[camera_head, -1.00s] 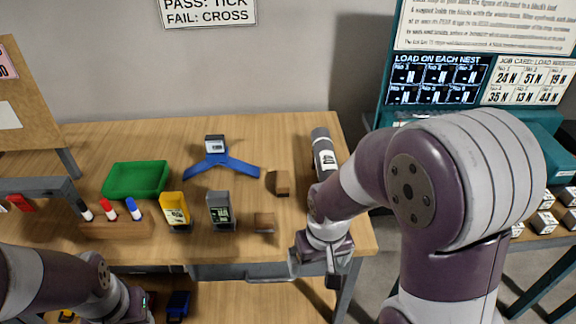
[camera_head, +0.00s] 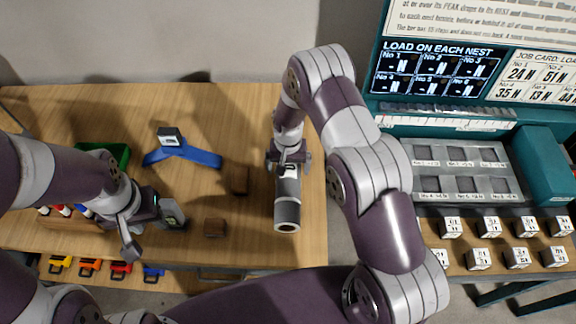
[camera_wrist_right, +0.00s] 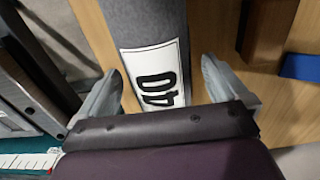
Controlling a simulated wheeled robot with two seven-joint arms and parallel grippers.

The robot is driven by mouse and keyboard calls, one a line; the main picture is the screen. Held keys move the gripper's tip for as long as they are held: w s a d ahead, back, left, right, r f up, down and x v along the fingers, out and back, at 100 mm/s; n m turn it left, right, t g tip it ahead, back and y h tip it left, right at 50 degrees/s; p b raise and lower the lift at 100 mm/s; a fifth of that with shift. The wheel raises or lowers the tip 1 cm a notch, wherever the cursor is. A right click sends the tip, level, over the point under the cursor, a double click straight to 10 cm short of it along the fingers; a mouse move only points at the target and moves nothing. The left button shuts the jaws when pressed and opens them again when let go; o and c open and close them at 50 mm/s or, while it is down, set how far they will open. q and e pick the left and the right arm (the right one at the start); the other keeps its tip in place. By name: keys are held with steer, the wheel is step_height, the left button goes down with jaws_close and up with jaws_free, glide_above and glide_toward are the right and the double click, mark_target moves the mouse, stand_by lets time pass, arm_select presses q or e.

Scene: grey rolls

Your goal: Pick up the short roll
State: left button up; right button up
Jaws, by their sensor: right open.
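A grey roll (camera_head: 287,207) lies on the wooden table near its right edge, one open dark end towards me. It is the only roll I can make out; its far end is hidden by my right arm. My right gripper (camera_head: 289,165) is over the roll's far part.
A blue stand (camera_head: 195,156) and a green tray (camera_head: 122,154) are further left. A teal machine (camera_head: 545,165) with several white cubes (camera_head: 450,228) in front stands at the right, past a gap.

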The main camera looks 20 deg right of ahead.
steer(key=shift+w+d+f, duration=0.1)
steer(key=shift+d+f, duration=0.05)
steer(key=shift+f, duration=0.35)
steer(key=shift+w+d+f, duration=0.1)
steer(key=shift+d+f, duration=0.05)
steer(key=shift+f, duration=0.35)
steer(key=shift+s+a+r, duration=0.1)
steer(key=shift+a, duration=0.2)
steer(key=c, duration=1.2)
